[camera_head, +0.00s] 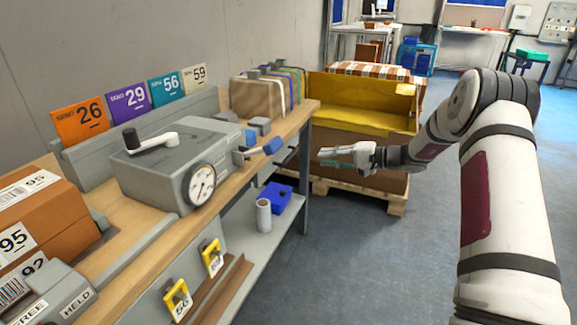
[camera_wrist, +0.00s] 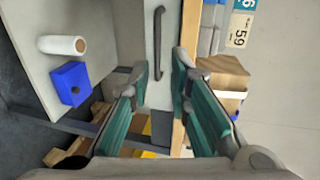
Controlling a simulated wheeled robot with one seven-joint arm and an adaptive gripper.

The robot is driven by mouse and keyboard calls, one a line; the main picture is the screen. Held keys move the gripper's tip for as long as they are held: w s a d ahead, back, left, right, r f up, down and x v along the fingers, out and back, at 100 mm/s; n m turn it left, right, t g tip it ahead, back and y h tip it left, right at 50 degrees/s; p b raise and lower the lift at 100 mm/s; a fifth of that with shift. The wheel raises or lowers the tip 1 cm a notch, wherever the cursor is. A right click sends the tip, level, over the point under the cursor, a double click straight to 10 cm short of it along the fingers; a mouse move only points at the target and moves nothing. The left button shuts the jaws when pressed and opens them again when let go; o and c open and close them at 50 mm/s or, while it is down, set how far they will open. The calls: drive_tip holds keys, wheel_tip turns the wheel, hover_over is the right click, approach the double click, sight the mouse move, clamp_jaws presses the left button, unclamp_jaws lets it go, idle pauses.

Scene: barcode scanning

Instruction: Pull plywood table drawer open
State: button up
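The plywood table (camera_head: 150,240) runs along the left in the head view. In the wrist view its light grey drawer front (camera_wrist: 168,95) lies beside the plywood edge, with a long dark bar handle (camera_wrist: 158,50) on it. The drawer looks flush with the table. My gripper (camera_head: 325,155) is out in front of the table's far end in the head view. In the wrist view its two teal fingers (camera_wrist: 160,72) are spread wide with nothing between them. The handle lies ahead of the fingertips, apart from them, roughly in line with the gap.
A lower shelf (camera_head: 245,245) holds a blue box (camera_head: 275,197) and a white cylinder (camera_head: 264,215). A large carton with yellow inside (camera_head: 360,105) stands on a pallet (camera_head: 340,190) behind my gripper. The blue-grey floor (camera_head: 350,260) in front is clear.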

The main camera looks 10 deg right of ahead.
sight(289, 158)
drive_tip(key=b+x, duration=0.1)
drive_tip(key=x, duration=0.8)
drive_tip(key=b+x, duration=0.1)
drive_tip(key=x, duration=0.3)
drive_tip(key=shift+w+f+b, duration=0.25)
drive_tip(key=shift+w+b, duration=0.1)
drive_tip(key=shift+w, duration=0.2)
clamp_jaws()
